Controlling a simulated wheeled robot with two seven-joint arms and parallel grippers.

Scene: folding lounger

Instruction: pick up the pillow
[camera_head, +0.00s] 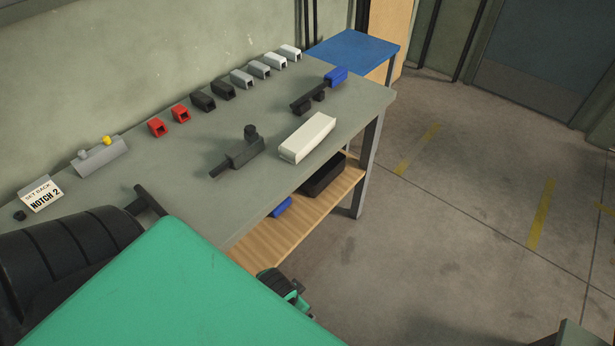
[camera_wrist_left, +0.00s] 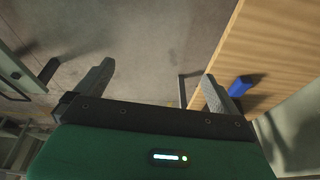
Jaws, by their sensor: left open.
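A white oblong block (camera_head: 307,137), the only pillow-like thing in view, lies flat on the grey workbench (camera_head: 190,170) near its front right edge. My left gripper (camera_wrist_left: 158,70) is open in the left wrist view, its two dark fingers wide apart with nothing between them. It points down beside the wooden lower shelf (camera_wrist_left: 265,45), apart from the white block, which does not show in that view. In the head view my green arm covers the bench's near part and I cannot make out the left fingertips. My right gripper is not in view.
Dark tools (camera_head: 243,152) lie left of the block. Small red, black, grey and white blocks (camera_head: 203,102) line the back. A card reading "SET BACK NOTCH 2" (camera_head: 41,194) stands at left. The shelf holds a dark tray (camera_head: 324,176) and a blue piece (camera_head: 282,207). Floor at right is clear.

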